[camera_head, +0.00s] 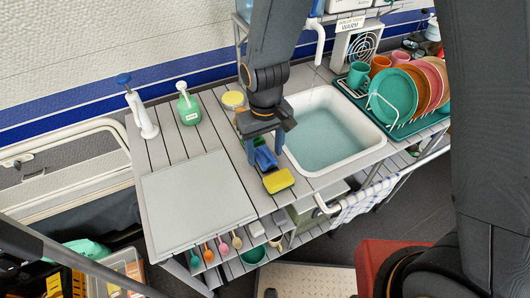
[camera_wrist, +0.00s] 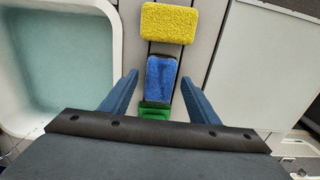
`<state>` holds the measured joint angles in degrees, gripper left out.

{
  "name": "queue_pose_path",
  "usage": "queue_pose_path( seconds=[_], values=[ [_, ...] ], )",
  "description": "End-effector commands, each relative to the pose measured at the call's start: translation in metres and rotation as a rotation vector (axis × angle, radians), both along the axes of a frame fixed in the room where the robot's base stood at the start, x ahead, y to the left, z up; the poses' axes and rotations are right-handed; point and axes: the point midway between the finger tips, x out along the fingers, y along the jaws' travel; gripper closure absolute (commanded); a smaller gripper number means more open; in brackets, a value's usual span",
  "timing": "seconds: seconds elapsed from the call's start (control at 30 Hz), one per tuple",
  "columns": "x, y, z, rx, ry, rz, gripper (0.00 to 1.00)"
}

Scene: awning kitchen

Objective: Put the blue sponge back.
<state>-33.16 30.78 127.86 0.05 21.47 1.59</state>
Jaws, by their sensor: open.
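The blue sponge (camera_head: 265,157) lies on the grey slatted counter, just left of the white sink. In the wrist view, the blue sponge (camera_wrist: 161,76) lies between the two blue fingers of my gripper (camera_wrist: 160,80), with a gap on each side. My gripper (camera_head: 267,154) is open above the sponge and points down. A green piece (camera_wrist: 154,110) adjoins the sponge's near end in the wrist view; I cannot tell whether it is part of it. A yellow sponge (camera_head: 278,181) lies close by, and it also shows in the wrist view (camera_wrist: 168,23).
The sink (camera_head: 323,131), holding bluish water, is right of my gripper. A green dish rack (camera_head: 403,130) with plates and mugs stands beyond it. A green soap bottle (camera_head: 188,104), a round yellow-topped tin (camera_head: 232,100) and a flat grey board (camera_head: 198,200) are to the left.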

Motion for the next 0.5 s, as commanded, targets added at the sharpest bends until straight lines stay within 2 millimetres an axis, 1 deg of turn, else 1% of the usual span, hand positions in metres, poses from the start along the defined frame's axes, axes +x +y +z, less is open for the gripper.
queue_pose_path(
  seconds=[0.17,0.5],
  values=[
    [0.001,0.001,0.024,0.003,-0.004,0.0,0.45],
    [0.001,0.001,0.08,0.002,-0.003,0.0,0.45]
  ],
)
